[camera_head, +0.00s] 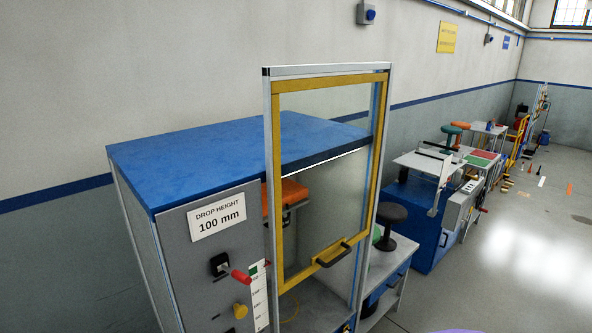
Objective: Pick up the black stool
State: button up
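The black stool (392,213) has a round dark seat on a short stem with a flared base. It appears to stand upright on a light grey-white table (396,268), just right of the machine's yellow-framed door. A green object shows partly beside its base. My gripper is not in view, and nothing is seen touching the stool.
A tall blue-topped test machine (217,155) with a yellow-framed clear door (277,235) fills the near left. An orange seat (294,190) is behind the door. A blue cabinet (412,222) and further benches line the wall. Open grey floor (530,260) lies right.

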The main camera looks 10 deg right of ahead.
aim_at(390, 213)
jog(key=i+l, duration=0.15)
jog(key=l, duration=0.2)
jog(key=i+l, duration=0.2)
jog(key=l, duration=0.15)
jog(key=i+l, duration=0.15)
jog(key=l, duration=0.2)
jog(key=i+l, duration=0.2)
jog(key=l, duration=0.15)
jog(key=i+l, duration=0.15)
jog(key=l, duration=0.2)
jog(key=i+l, duration=0.2)
jog(key=l, duration=0.15)
jog(key=i+l, duration=0.3)
jog(key=l, duration=0.15)
jog(key=i+l, duration=0.65)
jog(key=l, duration=0.25)
jog(key=i+l, duration=0.3)
jog(key=l, duration=0.15)
jog(key=j+u, duration=0.05)
